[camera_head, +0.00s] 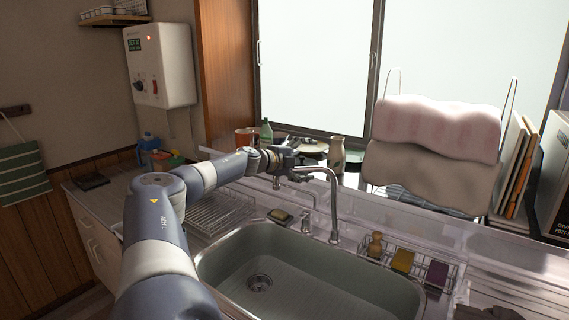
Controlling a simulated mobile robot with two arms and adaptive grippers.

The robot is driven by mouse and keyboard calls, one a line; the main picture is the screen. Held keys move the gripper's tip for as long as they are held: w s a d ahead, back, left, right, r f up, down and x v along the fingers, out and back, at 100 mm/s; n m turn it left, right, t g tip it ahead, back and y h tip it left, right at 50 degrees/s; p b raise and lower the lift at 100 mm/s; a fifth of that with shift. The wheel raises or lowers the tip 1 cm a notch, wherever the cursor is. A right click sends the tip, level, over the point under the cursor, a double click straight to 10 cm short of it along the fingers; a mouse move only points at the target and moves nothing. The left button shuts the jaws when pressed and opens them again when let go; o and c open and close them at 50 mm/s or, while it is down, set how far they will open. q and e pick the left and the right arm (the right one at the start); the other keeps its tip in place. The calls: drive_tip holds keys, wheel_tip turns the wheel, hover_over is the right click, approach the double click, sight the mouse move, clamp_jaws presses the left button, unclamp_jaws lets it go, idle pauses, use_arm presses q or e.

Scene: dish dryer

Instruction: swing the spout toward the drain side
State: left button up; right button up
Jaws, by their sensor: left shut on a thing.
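The chrome faucet spout (334,200) rises from the sink's back edge and arches over to the left. My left arm reaches in from the bottom left, and my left gripper (287,167) is at the spout's left end, shut on it. The fingers are small and dark here, so the exact contact is hard to see. The steel sink basin (330,285) lies below, with the round drain (259,282) in its left part. A dark grey shape at the bottom right edge may be my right gripper (487,313); its fingers do not show clearly.
A wire rack (215,212) stands left of the sink. A soap dish (280,215) sits on the back rim. A wire caddy (410,262) with a brush and sponges is right of the faucet. Bottles, cans and dishes line the sill behind my gripper.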

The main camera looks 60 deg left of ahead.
use_arm(q)
drive_tip(key=r, duration=0.1)
drive_tip(key=s+r+b, duration=0.1)
drive_tip(key=a+r, duration=0.1)
drive_tip(key=shift+s+y+b, duration=0.3)
drive_tip(key=shift+b, duration=0.05)
drive_tip(key=shift+c, duration=0.4)
drive_tip(key=b+v, duration=0.2)
drive_tip(key=b, duration=0.1)
drive_tip(key=shift+r, duration=0.1)
drive_tip(key=shift+c, duration=0.2)
drive_tip(key=s, duration=0.1)
drive_tip(key=s+d+r+b, duration=0.1)
drive_tip(key=s+d, duration=0.1)
drive_tip(key=shift+s+r+b, duration=0.15)
drive_tip(key=shift+r+b, duration=0.15)
drive_tip(key=shift+b, duration=0.1)
drive_tip(key=c, duration=0.5)
drive_tip(key=shift+s+d+f+b, duration=0.1)
drive_tip(key=shift+s+d+b, duration=0.15)
drive_tip(key=shift+s+b, duration=0.5)
drive_tip(key=shift+s+d+b, duration=0.25)
drive_tip(key=shift+s+b, duration=0.25)
drive_tip(key=shift+b, duration=0.55)
drive_tip(key=shift+s+d+f+b, duration=0.1)
drive_tip(key=shift+s+d+b, duration=0.1)
drive_tip(key=shift+s+b, duration=0.55)
